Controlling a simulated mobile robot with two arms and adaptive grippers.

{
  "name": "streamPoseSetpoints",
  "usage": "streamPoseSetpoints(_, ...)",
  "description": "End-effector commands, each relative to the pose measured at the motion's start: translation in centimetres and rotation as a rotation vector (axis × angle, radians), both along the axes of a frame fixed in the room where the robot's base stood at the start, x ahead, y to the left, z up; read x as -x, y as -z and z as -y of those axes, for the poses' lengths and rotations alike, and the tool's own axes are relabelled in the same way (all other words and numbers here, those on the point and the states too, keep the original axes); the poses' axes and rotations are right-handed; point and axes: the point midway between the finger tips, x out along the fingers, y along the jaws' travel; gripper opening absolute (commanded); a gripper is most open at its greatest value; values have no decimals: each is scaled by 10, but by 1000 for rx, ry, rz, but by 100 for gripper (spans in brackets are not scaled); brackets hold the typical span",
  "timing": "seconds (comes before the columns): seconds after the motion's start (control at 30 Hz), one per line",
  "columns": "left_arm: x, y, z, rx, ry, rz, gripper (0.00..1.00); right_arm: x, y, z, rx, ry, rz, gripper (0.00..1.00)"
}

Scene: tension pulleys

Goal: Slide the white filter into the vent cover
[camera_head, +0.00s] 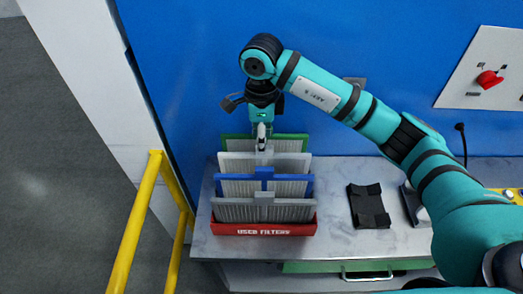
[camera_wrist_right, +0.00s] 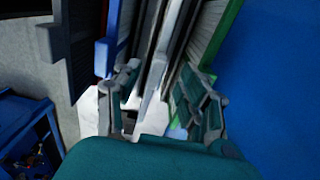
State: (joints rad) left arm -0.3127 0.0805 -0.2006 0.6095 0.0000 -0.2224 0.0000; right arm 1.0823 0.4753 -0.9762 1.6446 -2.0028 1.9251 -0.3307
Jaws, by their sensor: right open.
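The white filter (camera_head: 238,162) stands upright in a red bin (camera_head: 225,229) marked "USED FILTERS", between a green filter behind and a blue filter in front. My right gripper (camera_head: 263,140) points down at its top middle. In the right wrist view, the open fingers of my right gripper (camera_wrist_right: 160,74) stand on either side of the white filter's top part (camera_wrist_right: 155,78), with gaps visible. I cannot tell whether either finger touches it. My left gripper is not in view. I cannot make out a vent cover.
The green filter (camera_head: 290,137), blue filter (camera_head: 238,177) and grey filter (camera_head: 235,208) share the bin closely. A black holder (camera_head: 369,205) lies on the grey counter (camera_head: 335,232). The blue wall (camera_head: 190,60) rises behind. A yellow rail (camera_head: 135,220) stands at left.

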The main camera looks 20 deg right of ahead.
Motion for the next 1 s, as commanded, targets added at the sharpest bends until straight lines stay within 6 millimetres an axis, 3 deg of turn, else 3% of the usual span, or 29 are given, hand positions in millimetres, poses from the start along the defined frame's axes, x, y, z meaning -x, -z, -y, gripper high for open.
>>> streamPoseSetpoints(0.1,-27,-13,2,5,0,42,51,1,21,0,1,1,-5,42)
streamPoseSetpoints(0.2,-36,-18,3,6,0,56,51,2,39,0,1,0,-4,42)
streamPoseSetpoints(0.47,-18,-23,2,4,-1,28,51,1,66,0,0,0,-1,42)
streamPoseSetpoints(0.8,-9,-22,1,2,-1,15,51,0,70,0,0,0,0,42)
streamPoseSetpoints(1.0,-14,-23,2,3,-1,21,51,0,70,0,0,0,0,16)
